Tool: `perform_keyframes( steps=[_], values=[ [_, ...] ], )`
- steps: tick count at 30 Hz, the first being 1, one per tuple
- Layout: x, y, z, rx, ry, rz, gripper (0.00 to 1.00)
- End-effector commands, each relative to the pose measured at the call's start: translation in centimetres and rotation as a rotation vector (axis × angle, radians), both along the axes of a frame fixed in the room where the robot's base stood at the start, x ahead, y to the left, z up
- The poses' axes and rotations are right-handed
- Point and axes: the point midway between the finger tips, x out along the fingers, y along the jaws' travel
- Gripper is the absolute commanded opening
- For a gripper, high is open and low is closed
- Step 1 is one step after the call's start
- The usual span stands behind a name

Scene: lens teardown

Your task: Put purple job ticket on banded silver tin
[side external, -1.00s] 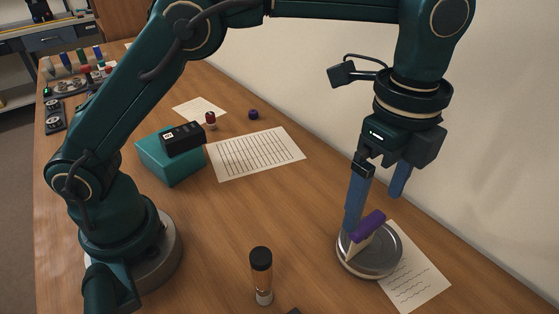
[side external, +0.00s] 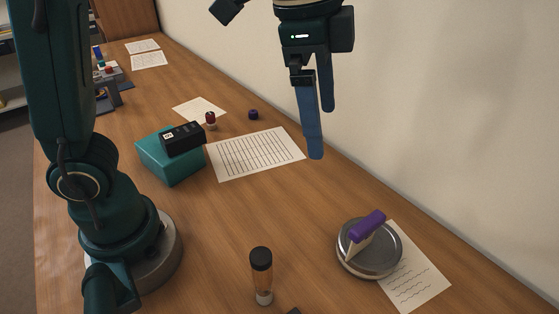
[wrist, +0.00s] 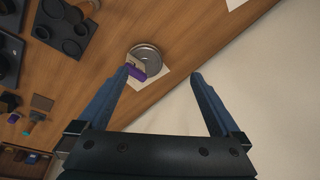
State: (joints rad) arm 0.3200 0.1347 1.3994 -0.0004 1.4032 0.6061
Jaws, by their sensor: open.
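The purple job ticket (side external: 367,226) rests on top of the banded silver tin (side external: 386,261). It has a purple upper part and a pale lower part, and it stands tilted on the lid. In the wrist view the ticket (wrist: 136,72) lies over the edge of the tin (wrist: 150,55). My gripper (side external: 316,135) is open and empty, up and to the left of the tin in the side view, clear of both. In the wrist view its two blue fingers (wrist: 162,75) are spread wide.
A paper sheet (side external: 421,280) lies partly under the tin. An orange bottle with a black cap (side external: 261,272) stands left of it. A teal box (side external: 169,162) carries a black device (side external: 182,137). A lined sheet (side external: 255,154) lies nearby. A wall borders the right side.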

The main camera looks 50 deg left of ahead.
Motion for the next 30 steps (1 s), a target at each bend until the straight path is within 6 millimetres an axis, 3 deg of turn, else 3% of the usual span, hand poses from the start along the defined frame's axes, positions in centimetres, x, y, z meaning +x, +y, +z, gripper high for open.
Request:
perform_keyframes(
  steps=[6,15,21,30],
  values=[
    [-4.1,4.7,-0.5,-0.091,-0.102,0.369,1.00],
    [-9.2,8.3,-4.4,-0.218,-0.219,0.781,1.00],
    [-10.3,8.9,-5.9,-0.253,-0.249,0.884,1.00],
    [-10.4,8.9,-6.1,-0.255,-0.248,0.890,1.00]
  ],
)
